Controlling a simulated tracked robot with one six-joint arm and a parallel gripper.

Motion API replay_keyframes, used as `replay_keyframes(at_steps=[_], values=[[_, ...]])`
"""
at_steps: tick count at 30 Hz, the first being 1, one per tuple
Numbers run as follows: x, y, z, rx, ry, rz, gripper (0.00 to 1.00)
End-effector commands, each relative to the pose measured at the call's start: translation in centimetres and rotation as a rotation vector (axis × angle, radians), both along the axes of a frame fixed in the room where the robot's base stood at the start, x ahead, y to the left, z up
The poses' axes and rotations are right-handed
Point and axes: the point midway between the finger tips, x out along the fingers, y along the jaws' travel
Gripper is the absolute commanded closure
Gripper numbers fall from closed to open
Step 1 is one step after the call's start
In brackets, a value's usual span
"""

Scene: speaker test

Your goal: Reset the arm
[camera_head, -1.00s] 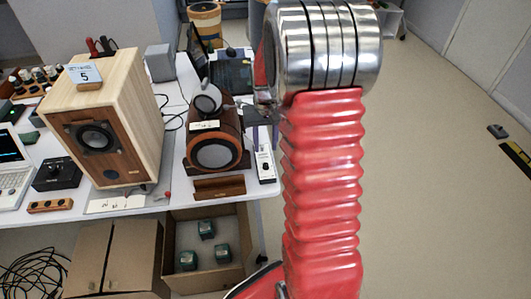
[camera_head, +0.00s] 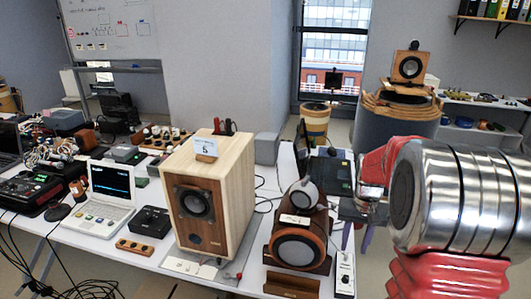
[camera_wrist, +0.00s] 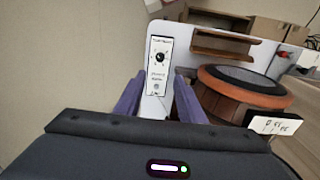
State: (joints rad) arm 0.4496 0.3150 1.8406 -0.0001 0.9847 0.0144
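My red and silver arm reaches in from the right in the head view. My gripper (camera_head: 356,246) has two purple fingers that point down near the table's right end, by the small white box with a knob (camera_head: 344,274). In the wrist view the fingers of my gripper (camera_wrist: 157,85) stand apart with nothing held between them. The white box (camera_wrist: 158,62) shows beyond the gap, at the table edge. I cannot tell the exact height of the fingers above the table.
A round wooden speaker (camera_head: 298,248) stands just left of my gripper. A large wooden box speaker (camera_head: 230,222) with a numbered card is further left. A laptop-like device (camera_head: 106,198) is at the left. Bare floor lies off the table edge (camera_wrist: 70,60).

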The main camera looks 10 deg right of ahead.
Motion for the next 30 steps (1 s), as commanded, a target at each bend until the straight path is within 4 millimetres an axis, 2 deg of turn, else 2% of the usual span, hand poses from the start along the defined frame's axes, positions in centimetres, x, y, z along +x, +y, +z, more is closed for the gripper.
replay_keyframes(at_steps=[5,8,30], values=[[-1.2,0.6,-1.3,0.011,0.021,0.003,0.64],[-2.7,1.4,-1.2,0.013,0.025,0.007,0.64],[-10.6,12.0,6.1,-0.049,-0.127,0.177,0.64]])
